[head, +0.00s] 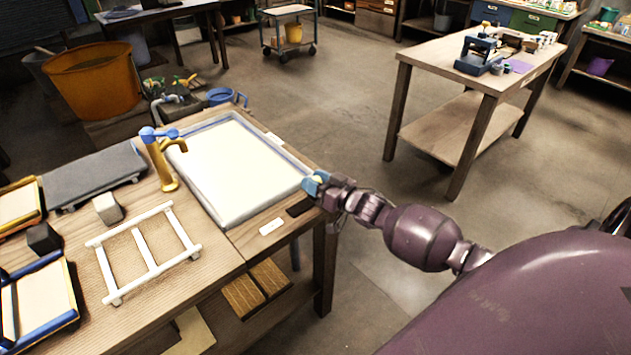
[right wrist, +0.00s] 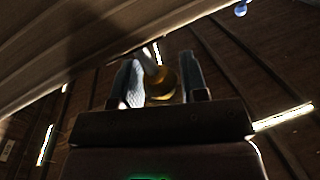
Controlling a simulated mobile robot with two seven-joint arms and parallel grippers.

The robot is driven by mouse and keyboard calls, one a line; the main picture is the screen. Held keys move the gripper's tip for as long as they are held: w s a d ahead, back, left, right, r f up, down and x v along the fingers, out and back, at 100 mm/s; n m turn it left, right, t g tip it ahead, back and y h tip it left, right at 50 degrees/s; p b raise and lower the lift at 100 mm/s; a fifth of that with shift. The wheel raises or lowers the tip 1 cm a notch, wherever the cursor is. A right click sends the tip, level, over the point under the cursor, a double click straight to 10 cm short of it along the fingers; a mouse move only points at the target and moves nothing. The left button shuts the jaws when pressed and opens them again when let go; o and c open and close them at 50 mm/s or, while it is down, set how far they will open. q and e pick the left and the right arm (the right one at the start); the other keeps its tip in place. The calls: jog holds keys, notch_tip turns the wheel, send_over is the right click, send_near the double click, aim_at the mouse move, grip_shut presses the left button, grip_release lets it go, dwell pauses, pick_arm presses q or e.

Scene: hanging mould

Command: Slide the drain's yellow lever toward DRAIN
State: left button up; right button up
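The white-filled vat with a grey-blue rim (head: 226,225) stands on the wooden bench in the head view. My right gripper (head: 316,184) is at the vat's right corner, by the bench's edge. In the head view it hides most of what lies at that corner; a small yellow patch shows by its blue fingers. In the right wrist view the two fingers of my right gripper (right wrist: 162,82) stand apart. A rounded yellow piece, seemingly the drain's lever (right wrist: 161,86), shows between them, close to the left finger. Firm contact is not clear. My left gripper is not in view.
A white label (head: 271,226) and a dark plate (head: 299,207) lie on the bench by the vat's front right. A brass tap (head: 160,160) stands at the vat's left, a white rack (head: 143,250) in front. Open floor lies right of the bench.

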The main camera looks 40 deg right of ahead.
grip_shut()
jog(key=a+p, duration=0.1)
jog(key=a, duration=0.1)
jog(key=a+p, duration=0.1)
jog(key=a, duration=0.2)
jog(key=shift+s+a+r, duration=0.15)
jog(key=shift+s+a, duration=0.05)
jog(key=shift+a+f, duration=0.25)
jog(key=shift+a, duration=0.25)
jog(key=shift+s, duration=0.1)
jog(key=shift+o, duration=2)
grip_release()
jog(key=shift+a, duration=0.15)
